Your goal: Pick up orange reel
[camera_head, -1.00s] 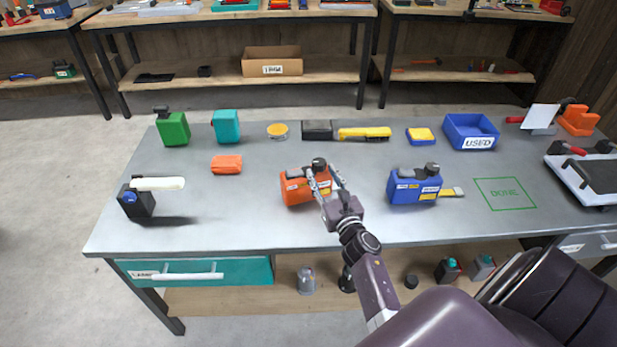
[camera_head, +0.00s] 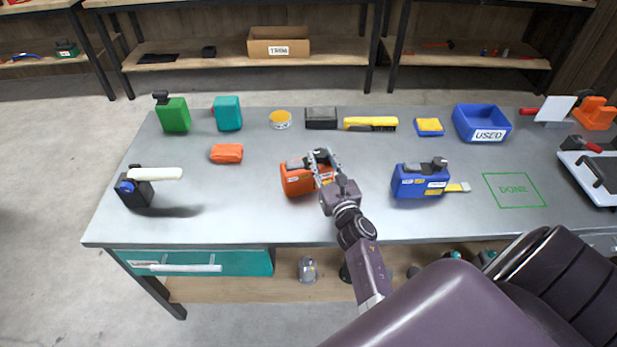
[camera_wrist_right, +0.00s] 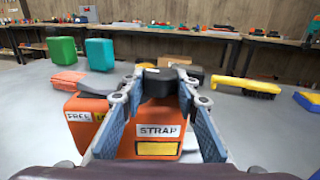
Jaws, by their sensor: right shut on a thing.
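The orange reel (camera_head: 297,181) stands upright on the grey workbench, left of the blue reel (camera_head: 421,181). It has a dark handle on top and white and yellow labels. My right gripper (camera_head: 322,160) is at the reel's top right, with its fingers shut on the dark part. In the right wrist view the orange reel (camera_wrist_right: 150,140) fills the lower middle, with a "STRAP" label, and my right gripper (camera_wrist_right: 157,95) has one finger on each side of its black knob. I cannot tell whether the reel is clear of the bench. My left gripper is not in view.
The workbench (camera_head: 240,222) has free room in front of the reel. Behind it are a yellow-handled brush (camera_head: 371,123), a black box (camera_head: 321,118) and a yellow tin (camera_head: 280,119). An orange pouch (camera_head: 226,153) lies left. A blue "USED" bin (camera_head: 482,122) and green "DONE" outline (camera_head: 514,190) are right.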

